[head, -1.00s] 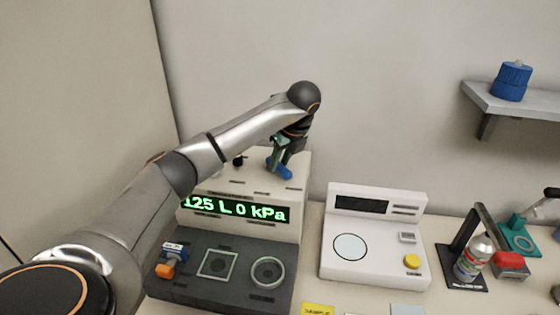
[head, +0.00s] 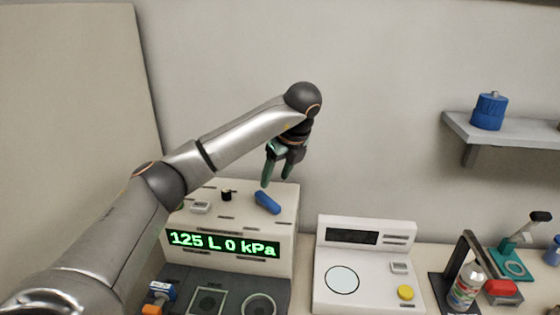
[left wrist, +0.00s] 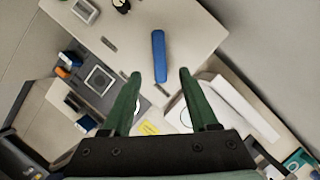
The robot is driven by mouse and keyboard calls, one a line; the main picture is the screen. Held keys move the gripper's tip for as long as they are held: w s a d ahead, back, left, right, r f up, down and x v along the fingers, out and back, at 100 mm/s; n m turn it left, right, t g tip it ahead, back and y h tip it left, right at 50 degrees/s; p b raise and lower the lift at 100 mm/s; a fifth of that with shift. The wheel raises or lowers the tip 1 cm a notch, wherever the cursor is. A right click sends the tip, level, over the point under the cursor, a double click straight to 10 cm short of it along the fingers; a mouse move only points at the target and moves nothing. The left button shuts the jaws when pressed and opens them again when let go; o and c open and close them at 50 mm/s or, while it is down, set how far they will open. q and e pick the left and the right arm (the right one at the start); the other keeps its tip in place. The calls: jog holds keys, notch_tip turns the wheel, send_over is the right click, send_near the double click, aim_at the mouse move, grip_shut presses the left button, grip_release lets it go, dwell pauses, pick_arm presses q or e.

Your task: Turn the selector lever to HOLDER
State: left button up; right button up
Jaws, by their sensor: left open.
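The selector lever is a blue bar (head: 267,203) on top of the white classifier housing (head: 285,222). It lies slanted, its lower end to the right in the head view. My left gripper (head: 276,179) is open and empty, its green fingers pointing down a little above the lever, apart from it. In the left wrist view the lever (left wrist: 159,57) lies ahead of and between the open fingertips of the left gripper (left wrist: 160,74). The HOLDER marking cannot be read. My right gripper is not in view.
A green display (head: 223,244) reads "125 L 0 kPa". A black knob (head: 227,195) stands left of the lever. A white balance (head: 365,262) with a yellow button is to the right. A shelf (head: 515,132) holds a blue container (head: 489,111).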

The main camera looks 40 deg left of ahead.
pick_arm(q)
jog(key=shift+v, duration=2.05)
